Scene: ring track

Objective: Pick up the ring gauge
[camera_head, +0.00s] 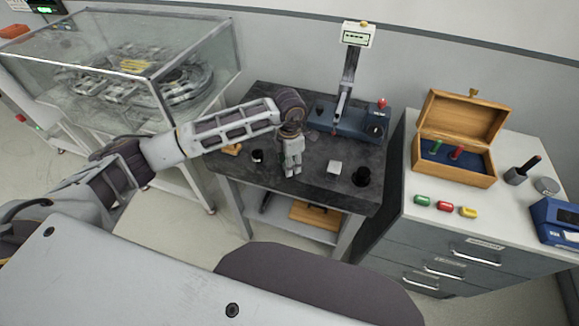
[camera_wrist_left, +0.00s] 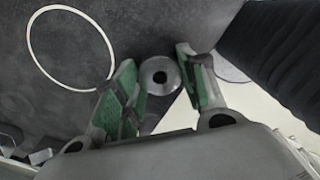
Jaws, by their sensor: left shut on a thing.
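The ring gauge (camera_wrist_left: 160,74) shows in the left wrist view as a grey metal disc with a round dark hole. It sits between the two green-padded fingers of my left gripper (camera_wrist_left: 160,85), which is shut on it. In the head view my left gripper (camera_head: 291,170) points down over the dark-topped bench (camera_head: 312,184). The gauge cannot be made out there. My right gripper is in neither view.
A thin white circle (camera_wrist_left: 70,48) lies on the dark surface. A blue measuring stand (camera_head: 348,122) is behind the gripper. A drawer cabinet (camera_head: 470,255) with a wooden box (camera_head: 455,165) stands farther right.

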